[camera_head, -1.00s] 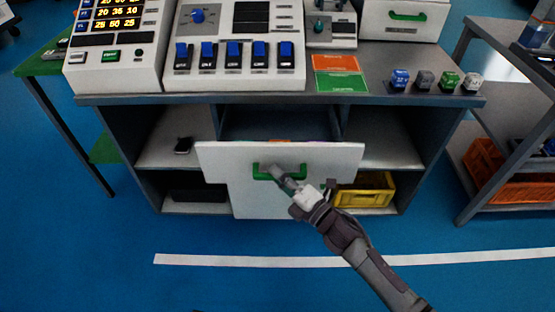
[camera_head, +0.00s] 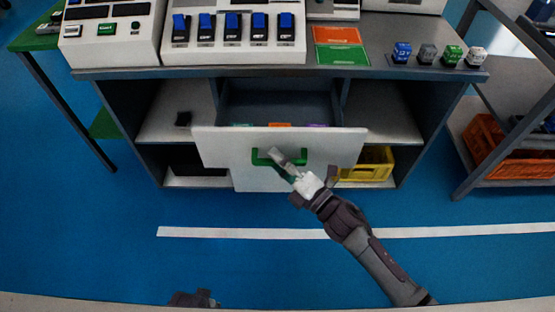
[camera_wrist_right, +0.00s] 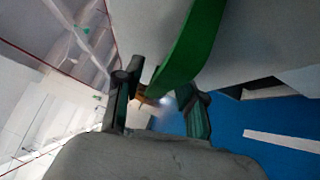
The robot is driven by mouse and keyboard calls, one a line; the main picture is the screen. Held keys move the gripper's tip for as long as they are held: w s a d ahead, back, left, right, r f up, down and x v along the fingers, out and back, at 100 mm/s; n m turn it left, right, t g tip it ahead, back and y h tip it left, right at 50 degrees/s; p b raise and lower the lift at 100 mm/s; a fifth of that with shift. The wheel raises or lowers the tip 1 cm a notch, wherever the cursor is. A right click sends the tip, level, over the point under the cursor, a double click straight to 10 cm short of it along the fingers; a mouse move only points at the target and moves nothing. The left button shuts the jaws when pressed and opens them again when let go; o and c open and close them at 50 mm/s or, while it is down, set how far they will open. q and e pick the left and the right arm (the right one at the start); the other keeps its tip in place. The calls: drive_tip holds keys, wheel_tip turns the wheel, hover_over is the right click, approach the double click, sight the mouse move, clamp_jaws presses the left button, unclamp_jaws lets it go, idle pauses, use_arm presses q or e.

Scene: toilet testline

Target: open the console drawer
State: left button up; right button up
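The console drawer (camera_head: 213,147) has a white front and stands pulled out of the grey console, with its dark interior (camera_head: 275,105) showing. Its green handle (camera_head: 261,157) is on the front, and also crosses the right wrist view (camera_wrist_right: 187,42). My right gripper (camera_head: 283,163) is at the handle; in the wrist view its two fingers (camera_wrist_right: 162,96) lie on either side of the green bar and appear closed on it. A dark piece at the bottom edge (camera_head: 194,299) looks like part of my left gripper; its fingers are hidden.
Orange and purple items show just behind the drawer front. A yellow bin (camera_head: 368,165) sits on the lower right shelf. Control boxes and several small cubes stand on the console top (camera_head: 390,73). A rack with an orange crate (camera_head: 490,143) is at right. Blue floor (camera_head: 120,265) in front is clear.

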drive_tip(key=v, duration=1.2)
idle(0.4)
drive_tip(key=w+d+f+m+g+h, duration=0.1)
drive_tip(key=d+f+m+h, duration=0.4)
drive_tip(key=f+m, duration=0.25)
drive_tip(key=d+f+m+h, duration=0.5)
drive_tip(key=f+m+h, duration=0.15)
drive_tip(key=f, duration=0.25)
drive_tip(key=s+d+f+m+g+h, duration=0.25)
drive_tip(key=s+f+m+g, duration=0.35)
drive_tip(key=s+f+m, duration=0.45)
drive_tip(key=s+f+m+g, duration=0.2)
drive_tip(key=s+f+g, duration=0.3)
drive_tip(key=s+f, duration=0.35)
use_arm(q)
drive_tip(key=s+a+r+g+p, duration=0.1)
drive_tip(key=s+a+p, duration=0.1)
drive_tip(key=s+p, duration=1.3)
drive_tip(key=shift+s+a+r, duration=0.15)
drive_tip(key=shift+s+a, duration=0.25)
use_arm(e)
drive_tip(key=s+d+r, duration=0.2)
drive_tip(key=s+d, duration=0.1)
drive_tip(key=s, duration=1.3)
drive_tip(key=shift+r+g, duration=0.2)
drive_tip(key=shift+g, duration=0.2)
